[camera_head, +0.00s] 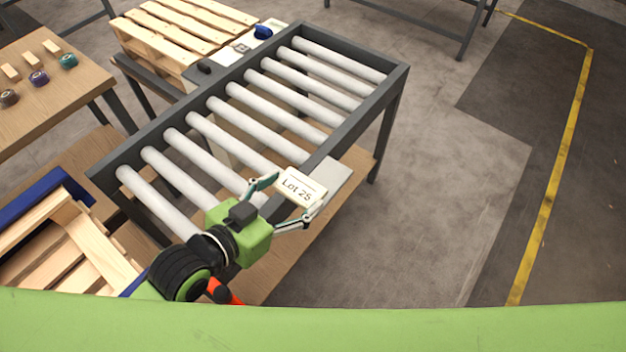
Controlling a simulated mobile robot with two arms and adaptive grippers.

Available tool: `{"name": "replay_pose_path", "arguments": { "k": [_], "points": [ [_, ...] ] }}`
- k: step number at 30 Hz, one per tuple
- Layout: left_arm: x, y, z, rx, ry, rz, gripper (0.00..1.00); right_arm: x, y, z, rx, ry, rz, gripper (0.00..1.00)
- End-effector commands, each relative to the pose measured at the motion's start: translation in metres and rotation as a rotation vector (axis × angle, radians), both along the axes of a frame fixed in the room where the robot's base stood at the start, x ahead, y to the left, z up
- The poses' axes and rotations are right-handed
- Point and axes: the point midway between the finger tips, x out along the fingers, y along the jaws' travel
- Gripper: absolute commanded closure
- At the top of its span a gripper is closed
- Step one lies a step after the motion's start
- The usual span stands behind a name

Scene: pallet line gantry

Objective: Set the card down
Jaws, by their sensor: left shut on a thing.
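A cream card (299,187) printed "Lot 25" shows at the tips of my left gripper (289,202). The gripper is shut on the card, one finger on each side of it. The card is over the near right side of the roller conveyor (245,110), in front of a light grey plate (335,185) at the frame's edge. I cannot tell whether the card touches the plate. My right gripper is not in view.
A wooden pallet (180,35) stands behind the conveyor, with a dark item and a blue item near it. A wooden table (50,100) at left holds small blocks and several coloured rolls. A blue-edged crate (40,195) with wooden slats is at lower left. Floor at right is clear.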

Motion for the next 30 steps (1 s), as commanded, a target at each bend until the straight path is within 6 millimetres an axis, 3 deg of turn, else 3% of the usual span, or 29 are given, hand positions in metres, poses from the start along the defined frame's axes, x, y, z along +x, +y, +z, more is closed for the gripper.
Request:
{"name": "replay_pose_path", "arguments": {
  "k": [7, 12, 23, 30],
  "points": [
    [0.059, -0.020, -0.024, -0.002, -0.002, 0.002, 0.52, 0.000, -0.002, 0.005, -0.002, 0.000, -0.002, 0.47],
    [0.081, -0.028, -0.057, 0.000, 0.001, 0.000, 0.52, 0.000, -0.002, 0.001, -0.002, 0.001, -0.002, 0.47],
    [0.104, -0.036, -0.086, 0.001, 0.000, 0.000, 0.52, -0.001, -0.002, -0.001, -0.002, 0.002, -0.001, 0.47],
    [0.104, -0.035, -0.115, 0.001, 0.001, 0.001, 0.52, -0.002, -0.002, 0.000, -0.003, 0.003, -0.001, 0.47]
  ]
}}
